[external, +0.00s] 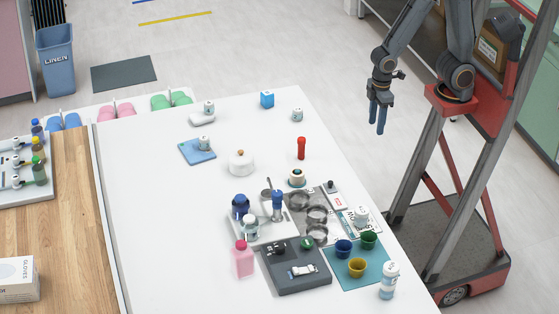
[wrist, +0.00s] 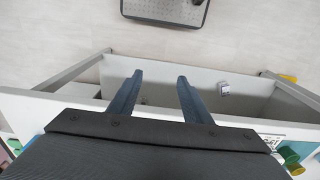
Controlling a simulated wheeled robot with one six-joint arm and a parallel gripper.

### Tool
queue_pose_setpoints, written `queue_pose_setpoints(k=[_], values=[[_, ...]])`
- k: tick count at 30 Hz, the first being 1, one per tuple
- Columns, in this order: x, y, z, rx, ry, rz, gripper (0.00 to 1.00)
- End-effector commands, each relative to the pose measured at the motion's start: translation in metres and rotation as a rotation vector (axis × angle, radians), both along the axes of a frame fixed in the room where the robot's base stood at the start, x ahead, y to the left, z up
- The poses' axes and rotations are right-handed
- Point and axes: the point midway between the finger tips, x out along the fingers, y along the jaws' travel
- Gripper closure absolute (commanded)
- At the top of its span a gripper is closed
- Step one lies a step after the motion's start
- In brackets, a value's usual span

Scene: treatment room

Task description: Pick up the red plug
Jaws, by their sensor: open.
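The red plug (external: 301,148) is a small red upright piece with a slightly wider top, standing on the white table (external: 150,200) near its right side. I do not see it in the wrist view. My gripper (external: 378,131) hangs with its blue fingers pointing down, to the right of the table edge and well apart from the plug. In the wrist view, my gripper (wrist: 158,75) has its two fingers apart with nothing between them.
Cups and dark trays crowd the front; the table around the plug is clear.

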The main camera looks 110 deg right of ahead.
Motion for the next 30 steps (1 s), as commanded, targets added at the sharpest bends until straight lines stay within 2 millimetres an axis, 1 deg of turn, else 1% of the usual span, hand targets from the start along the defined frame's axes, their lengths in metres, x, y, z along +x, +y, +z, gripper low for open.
queue_pose_setpoints(k=[5,8,10,11,14,15,17,18,20,21,24,27,30], values=[[0.002,0.000,0.001,0.002,-0.001,0.004,0.56],[0.013,0.001,0.004,0.016,-0.005,0.037,0.56],[0.029,0.003,0.009,0.035,-0.013,0.084,0.56],[0.038,0.004,0.011,0.045,-0.019,0.112,0.56],[0.074,0.005,0.018,0.083,-0.049,0.218,0.56],[0.090,0.005,0.021,0.097,-0.065,0.264,0.56],[0.113,0.004,0.024,0.117,-0.093,0.333,0.56],[0.128,0.004,0.026,0.127,-0.113,0.379,0.56],[0.152,0.002,0.028,0.141,-0.148,0.448,0.56],[0.167,0.000,0.029,0.146,-0.171,0.493,0.56],[0.201,-0.006,0.031,0.152,-0.230,0.596,0.56],[0.228,-0.012,0.031,0.151,-0.280,0.678,0.56],[0.246,-0.016,0.031,0.144,-0.314,0.734,0.56]])
